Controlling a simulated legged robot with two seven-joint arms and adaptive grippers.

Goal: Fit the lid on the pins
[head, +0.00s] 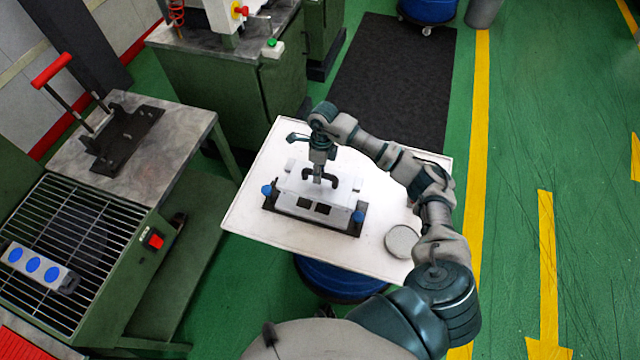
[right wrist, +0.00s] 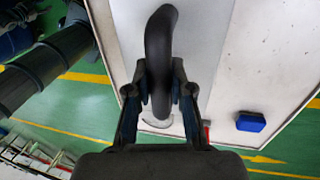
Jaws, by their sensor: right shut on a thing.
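The white lid (head: 318,188) has a black arched handle (head: 334,176) and sits at the dark mould base (head: 310,222) on the white table. Blue pins show at the left (head: 266,190) and right (head: 358,216) ends of the base. I cannot tell whether the lid is fully seated on the pins. My right gripper (head: 318,174) is above the lid, shut on the handle. In the right wrist view, the gripper fingers (right wrist: 160,95) flank the dark handle (right wrist: 160,45), with a blue piece (right wrist: 250,121) to the right. My left gripper is not in view.
The white table (head: 250,215) also carries a round grey disc (head: 402,242) near its right edge. A green bench with a metal grate (head: 70,235) and a grey-topped table (head: 185,125) stand at left. A dark mat (head: 395,85) lies behind.

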